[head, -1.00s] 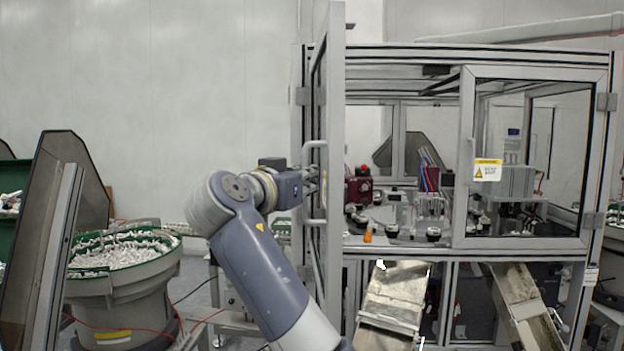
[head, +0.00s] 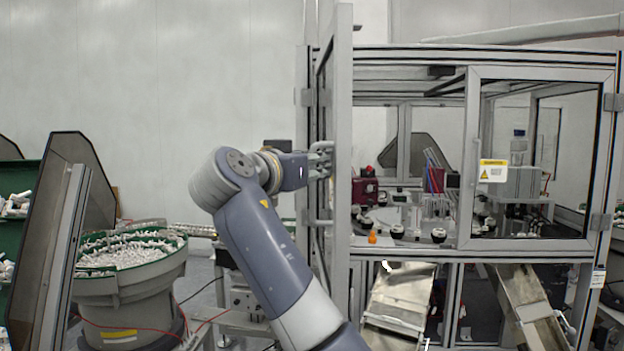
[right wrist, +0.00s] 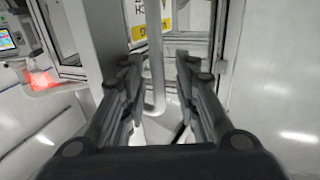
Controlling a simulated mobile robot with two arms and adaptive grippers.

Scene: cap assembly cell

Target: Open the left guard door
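The left guard door (head: 344,120) stands swung out from the machine, seen nearly edge-on in the head view. Its outer face is turned left and carries a grey bar handle (head: 319,222). My right gripper (head: 326,160) is at the upper part of this handle, on the door's left side. In the right wrist view the handle (right wrist: 154,50) runs between the two fingers of the gripper (right wrist: 158,80). The fingers are apart, with a gap showing on each side of the bar. A yellow label (right wrist: 142,46) lies behind it. My left gripper is not in view.
The right guard door (head: 535,243) is shut, with a yellow warning label (head: 493,171). A feeder bowl (head: 130,285) of white caps stands at the left. A dark tilted panel (head: 50,240) is in front of it. Metal chutes (head: 400,290) lie below the doors.

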